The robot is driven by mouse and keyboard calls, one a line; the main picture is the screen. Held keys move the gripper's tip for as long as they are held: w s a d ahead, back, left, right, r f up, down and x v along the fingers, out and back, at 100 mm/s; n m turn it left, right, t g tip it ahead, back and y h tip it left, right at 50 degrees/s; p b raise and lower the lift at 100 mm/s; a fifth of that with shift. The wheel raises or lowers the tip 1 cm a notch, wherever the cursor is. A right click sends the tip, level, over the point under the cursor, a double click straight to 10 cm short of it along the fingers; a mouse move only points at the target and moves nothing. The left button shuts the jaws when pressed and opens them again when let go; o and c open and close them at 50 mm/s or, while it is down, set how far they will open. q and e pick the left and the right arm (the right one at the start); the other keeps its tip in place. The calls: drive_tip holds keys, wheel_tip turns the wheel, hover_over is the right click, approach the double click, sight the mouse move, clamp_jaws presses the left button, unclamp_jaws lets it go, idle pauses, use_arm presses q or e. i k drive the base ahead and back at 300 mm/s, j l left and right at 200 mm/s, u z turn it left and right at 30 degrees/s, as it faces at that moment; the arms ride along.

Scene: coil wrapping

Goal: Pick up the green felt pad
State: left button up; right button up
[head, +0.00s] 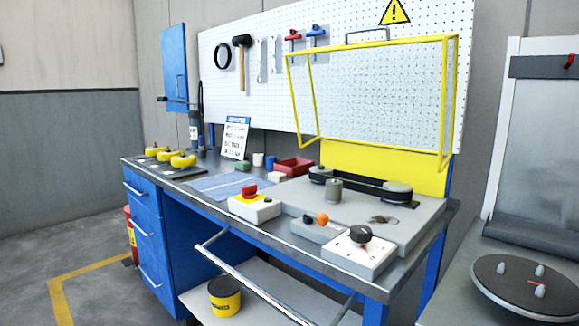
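A small green object (243,165), which looks like the felt pad, lies at the back of the workbench top (285,228). It is behind the blue cloth (222,186) and left of a small blue cylinder (270,162). It is too small here to make out its texture. Neither of my grippers is in the head view.
A red emergency button box (254,206) stands in front, with a black-knob box (359,252) to its right. A raised yellow-framed guard (372,42) overhangs the grey machine plate. Yellow rolls (183,160) sit at the left. A metal rail (250,283) runs along the front.

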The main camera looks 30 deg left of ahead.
sight(241, 165)
drive_tip(key=i+j+z, duration=0.1)
drive_tip(key=j+z, duration=0.9)
drive_tip(key=k+j, duration=0.05)
drive_tip(key=j, duration=0.05)
